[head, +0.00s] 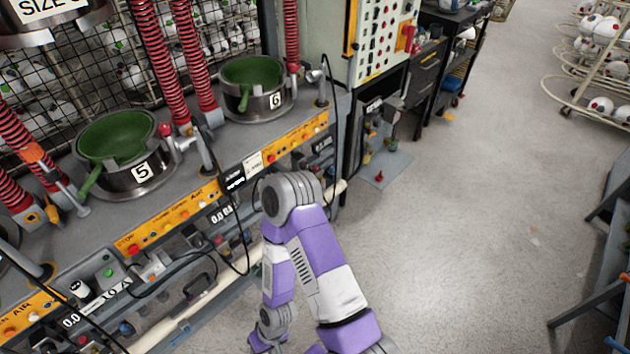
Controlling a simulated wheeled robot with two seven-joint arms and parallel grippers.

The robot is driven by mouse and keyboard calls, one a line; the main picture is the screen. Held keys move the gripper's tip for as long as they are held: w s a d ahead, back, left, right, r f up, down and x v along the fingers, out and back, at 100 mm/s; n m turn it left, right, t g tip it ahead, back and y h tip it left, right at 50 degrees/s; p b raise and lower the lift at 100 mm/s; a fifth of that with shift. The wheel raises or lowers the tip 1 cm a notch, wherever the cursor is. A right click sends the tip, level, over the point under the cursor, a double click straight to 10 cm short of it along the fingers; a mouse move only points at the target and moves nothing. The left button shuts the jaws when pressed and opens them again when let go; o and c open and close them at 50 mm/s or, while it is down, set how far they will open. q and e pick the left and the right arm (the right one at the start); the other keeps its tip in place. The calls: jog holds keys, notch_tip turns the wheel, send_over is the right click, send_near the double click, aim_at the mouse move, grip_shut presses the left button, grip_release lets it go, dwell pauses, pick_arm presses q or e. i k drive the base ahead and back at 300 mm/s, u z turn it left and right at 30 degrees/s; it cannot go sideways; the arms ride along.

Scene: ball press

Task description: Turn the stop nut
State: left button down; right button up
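I cannot single out a stop nut in this view; several small red knobs and fittings show on the press bench, but none is clearly a nut. Station 5 (143,178) is a round metal holder with a green bowl-like mould (115,138) in it. Station 6 (255,108) has the same kind of green mould (250,72). One purple and white arm of mine rises from the bottom centre, bends at a grey joint in front of the bench, and its forearm drops to the bottom edge. No gripper fingers show.
The bench front carries an orange control strip (165,227) with buttons, and dark hoses hang below it. Red coiled hoses (172,60) hang over the bench. A control panel (382,40) stands behind. Open floor (455,220) lies to the right, with ball racks (590,70) beyond.

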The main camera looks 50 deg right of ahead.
aim_at(32, 152)
jog(key=u, duration=0.25)
jog(key=k, duration=0.25)
jog(key=z, duration=1.1)
jog(key=i, duration=0.4)
jog(key=u, duration=1.15)
jog(key=k, duration=0.6)
jog(key=u, duration=0.35)
jog(key=i, duration=1.2)
jog(key=z, duration=0.1)
